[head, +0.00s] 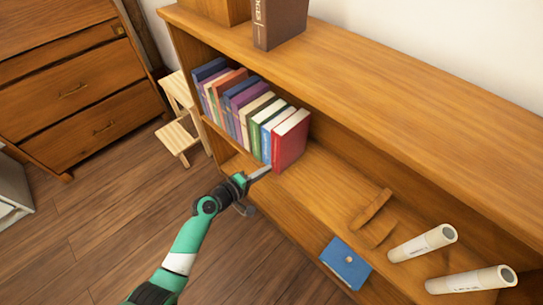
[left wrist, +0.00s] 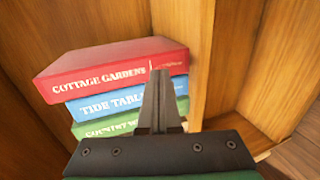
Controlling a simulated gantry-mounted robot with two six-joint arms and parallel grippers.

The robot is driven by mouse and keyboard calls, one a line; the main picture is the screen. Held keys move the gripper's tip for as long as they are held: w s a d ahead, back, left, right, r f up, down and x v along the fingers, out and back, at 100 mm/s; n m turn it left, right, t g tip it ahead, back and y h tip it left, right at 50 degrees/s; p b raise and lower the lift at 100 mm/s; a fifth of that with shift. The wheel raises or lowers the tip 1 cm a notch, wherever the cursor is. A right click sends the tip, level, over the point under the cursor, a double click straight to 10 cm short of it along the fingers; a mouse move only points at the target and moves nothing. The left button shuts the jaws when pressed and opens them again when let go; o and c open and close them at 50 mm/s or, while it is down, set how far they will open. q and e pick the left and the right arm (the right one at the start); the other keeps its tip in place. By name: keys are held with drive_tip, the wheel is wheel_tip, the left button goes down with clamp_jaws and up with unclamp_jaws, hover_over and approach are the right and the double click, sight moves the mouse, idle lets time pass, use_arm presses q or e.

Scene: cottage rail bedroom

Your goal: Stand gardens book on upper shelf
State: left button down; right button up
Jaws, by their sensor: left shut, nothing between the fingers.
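The red gardens book (head: 292,140) stands upright at the right end of a row of books on the bookcase's inner shelf (head: 325,185). In the left wrist view its spine reads "Cottage Gardens" (left wrist: 110,68). My left gripper (head: 261,172) is shut and empty, with its fingers just in front of the lower part of the book's spine. In the left wrist view the fingertips (left wrist: 160,74) overlap the end of the red spine; whether they touch it I cannot tell. The bookcase's top board (head: 400,90) is above. My right gripper is not in view.
Several other books (head: 235,105) stand left of the red one. A dark brown book (head: 280,22) stands on the top board. A wooden stand (head: 372,215) and two pale rolls (head: 424,243) occupy the right of the inner shelf. A blue book (head: 345,264) is lower down.

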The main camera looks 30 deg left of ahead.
use_arm(q)
drive_tip(key=s+a+p, duration=0.1)
drive_tip(key=s, duration=0.5)
drive_tip(key=shift+s, duration=0.15)
idle(0.5)
